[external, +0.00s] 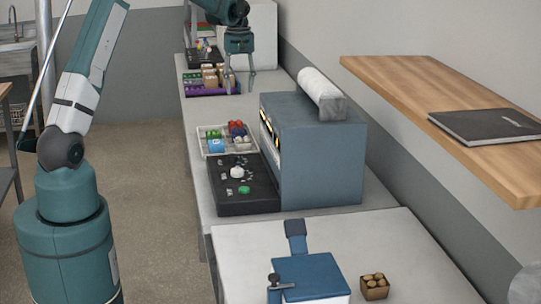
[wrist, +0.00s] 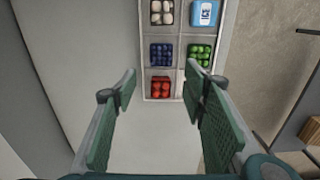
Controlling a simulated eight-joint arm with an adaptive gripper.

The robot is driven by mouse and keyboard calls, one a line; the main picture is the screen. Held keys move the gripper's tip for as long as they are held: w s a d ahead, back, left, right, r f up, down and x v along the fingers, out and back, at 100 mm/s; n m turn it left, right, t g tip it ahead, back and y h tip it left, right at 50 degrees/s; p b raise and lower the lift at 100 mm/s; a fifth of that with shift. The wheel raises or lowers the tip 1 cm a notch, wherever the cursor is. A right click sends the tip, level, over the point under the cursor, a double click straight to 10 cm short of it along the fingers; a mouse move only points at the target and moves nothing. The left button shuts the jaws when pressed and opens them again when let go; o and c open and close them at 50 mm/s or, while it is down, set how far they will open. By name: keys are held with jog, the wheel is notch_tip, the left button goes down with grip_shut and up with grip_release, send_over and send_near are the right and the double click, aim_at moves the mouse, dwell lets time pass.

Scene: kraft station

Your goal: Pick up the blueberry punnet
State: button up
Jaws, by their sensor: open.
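The blueberry punnet, filled with dark blue berries (wrist: 161,54), sits in a left-hand compartment of a pale divided tray (wrist: 178,100) in the wrist view. It also shows as a small dark blue patch in the external view (external: 238,129). My gripper (wrist: 161,82) is open and empty, its two green fingers spread apart at the near end of the tray. In the external view my gripper (external: 240,82) hangs over the far counter, beyond the tray (external: 213,153). The punnet is not between the fingers.
A red-filled punnet (wrist: 160,87) is nearer me, white items (wrist: 162,12) are beyond, and green items (wrist: 200,55) and a blue box (wrist: 203,13) are alongside. A large blue-grey machine (external: 318,155) and black panel (external: 240,205) stand beside the tray.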

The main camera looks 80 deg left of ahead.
send_over(239, 130)
jog(key=f, duration=1.1)
jog(key=shift+d+f, duration=0.15)
jog(key=shift+d, duration=0.15)
jog(key=shift+f, duration=1.3)
jog(key=shift+a+f, duration=0.1)
jog(key=shift+f, duration=2.5)
jog(key=c, duration=0.7)
